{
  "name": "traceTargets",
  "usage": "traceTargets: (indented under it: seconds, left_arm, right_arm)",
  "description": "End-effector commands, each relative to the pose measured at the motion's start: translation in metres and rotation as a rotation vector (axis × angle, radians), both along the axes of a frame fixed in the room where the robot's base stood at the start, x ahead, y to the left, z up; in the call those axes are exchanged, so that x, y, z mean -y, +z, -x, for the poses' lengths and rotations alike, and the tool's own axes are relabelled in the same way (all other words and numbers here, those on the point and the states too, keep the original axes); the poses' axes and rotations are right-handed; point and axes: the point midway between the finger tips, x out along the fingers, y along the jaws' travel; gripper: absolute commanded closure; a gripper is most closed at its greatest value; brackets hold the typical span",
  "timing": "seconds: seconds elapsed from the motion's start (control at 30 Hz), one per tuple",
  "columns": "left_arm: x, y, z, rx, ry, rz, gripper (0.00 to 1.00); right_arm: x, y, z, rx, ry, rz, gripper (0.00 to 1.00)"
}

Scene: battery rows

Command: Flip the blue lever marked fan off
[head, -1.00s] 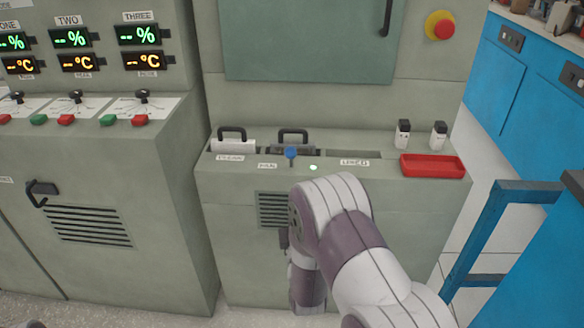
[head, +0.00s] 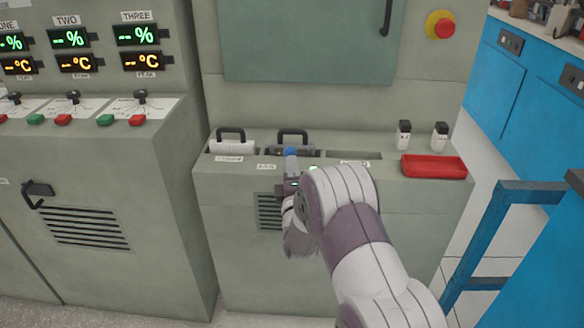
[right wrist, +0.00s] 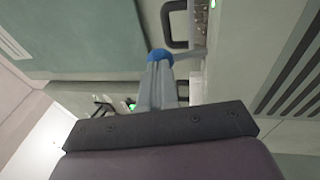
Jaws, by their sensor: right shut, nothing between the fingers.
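The blue lever (head: 291,152) stands on the front ledge of the grey-green cabinet, by the fan label. In the right wrist view its blue knob (right wrist: 158,56) shows just past my fingertips. My right gripper (head: 291,165) is shut and empty, with its fingertips at the knob; I cannot tell whether they touch it. The fingers also show in the right wrist view (right wrist: 156,80). A green light (head: 313,169) glows to the right of the lever. My left gripper is not in view.
A red tray (head: 433,166) and two small bottles (head: 404,134) stand on the ledge to the right. A red emergency button (head: 439,25) is above. A blue cart frame (head: 490,240) stands at the right.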

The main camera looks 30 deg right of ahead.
Motion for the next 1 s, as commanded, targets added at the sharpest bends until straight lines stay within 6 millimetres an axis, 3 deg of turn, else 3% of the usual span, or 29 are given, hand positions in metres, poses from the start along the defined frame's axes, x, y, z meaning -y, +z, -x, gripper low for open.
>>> traceTargets:
  seconds: [0.27,0.8,0.93,1.0]
  left_arm:
    - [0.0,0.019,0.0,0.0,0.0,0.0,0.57]
    - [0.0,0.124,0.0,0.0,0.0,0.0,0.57]
    - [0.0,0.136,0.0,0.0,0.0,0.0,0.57]
    - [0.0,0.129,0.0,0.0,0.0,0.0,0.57]
  right_arm:
    - [0.001,0.01,-0.002,-0.037,0.0,-0.023,1.0]
    - [0.015,0.033,-0.023,-0.365,-0.001,-0.224,1.0]
    - [0.018,0.032,-0.029,-0.438,0.0,-0.269,1.0]
    - [0.017,0.025,-0.028,-0.44,0.0,-0.27,1.0]
